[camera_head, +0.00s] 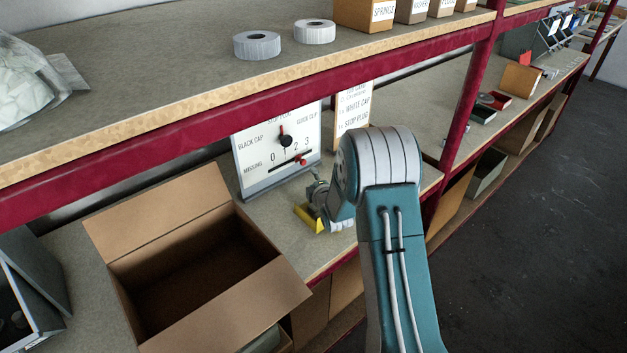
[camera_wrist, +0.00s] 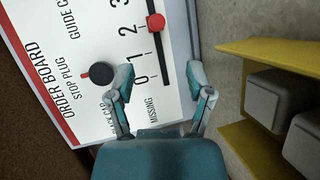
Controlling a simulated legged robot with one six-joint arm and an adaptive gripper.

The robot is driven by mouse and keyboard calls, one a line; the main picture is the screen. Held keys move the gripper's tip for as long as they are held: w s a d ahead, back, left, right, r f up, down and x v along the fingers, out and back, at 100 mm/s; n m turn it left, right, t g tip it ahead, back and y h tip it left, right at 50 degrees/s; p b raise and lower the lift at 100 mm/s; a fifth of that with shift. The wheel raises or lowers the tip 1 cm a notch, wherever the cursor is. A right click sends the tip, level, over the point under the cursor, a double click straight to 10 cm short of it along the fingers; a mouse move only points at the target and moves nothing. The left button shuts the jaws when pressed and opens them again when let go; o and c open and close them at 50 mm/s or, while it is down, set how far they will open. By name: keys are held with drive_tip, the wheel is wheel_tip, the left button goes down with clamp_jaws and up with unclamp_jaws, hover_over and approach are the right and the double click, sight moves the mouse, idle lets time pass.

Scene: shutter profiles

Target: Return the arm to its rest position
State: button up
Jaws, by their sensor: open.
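My arm reaches over the lower shelf in the head view. My gripper (camera_head: 318,184) is at its end, small and partly hidden by the wrist. In the wrist view my gripper (camera_wrist: 161,80) has its two teal fingers spread apart with nothing between them. The white order board (camera_head: 262,158) stands upright on the shelf close to the gripper. It also fills the left of the wrist view (camera_wrist: 70,40). It has a black dial with a red pointer (camera_wrist: 101,73) and a slider with a red knob (camera_wrist: 155,22), near the higher numbers.
A yellow tray (camera_head: 305,216) lies by the gripper; in the wrist view it (camera_wrist: 290,55) holds pale blocks. An open cardboard box (camera_head: 205,225) stands at left. The red upper shelf beam (camera_head: 200,127) and red post (camera_head: 468,90) bound the space. Floor (camera_head: 530,220) at right is clear.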

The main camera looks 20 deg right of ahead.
drive_tip(key=shift+r, duration=0.25)
drive_tip(key=s+a+r+m+g+h, duration=0.1)
drive_tip(key=s+a+r+m+g, duration=0.1)
drive_tip(key=s+r+m, duration=0.4)
drive_tip(key=s+a+r+m+g, duration=0.2)
drive_tip(key=s+r+m+g, duration=0.1)
drive_tip(key=s+r, duration=0.65)
drive_tip(key=s+a+r+m+g, duration=0.1)
drive_tip(key=s+m, duration=0.1)
drive_tip(key=s, duration=0.7)
drive_tip(key=s+a+r+m+g, duration=0.1)
drive_tip(key=s+r+m+g, duration=0.1)
drive_tip(key=s, duration=0.7)
drive_tip(key=s+a+r+m+g+y, duration=0.1)
drive_tip(key=s+m, duration=0.3)
drive_tip(key=s, duration=0.5)
drive_tip(key=shift+a+r+g, duration=0.4)
drive_tip(key=shift+a+r, duration=0.1)
drive_tip(key=shift+a, duration=0.05)
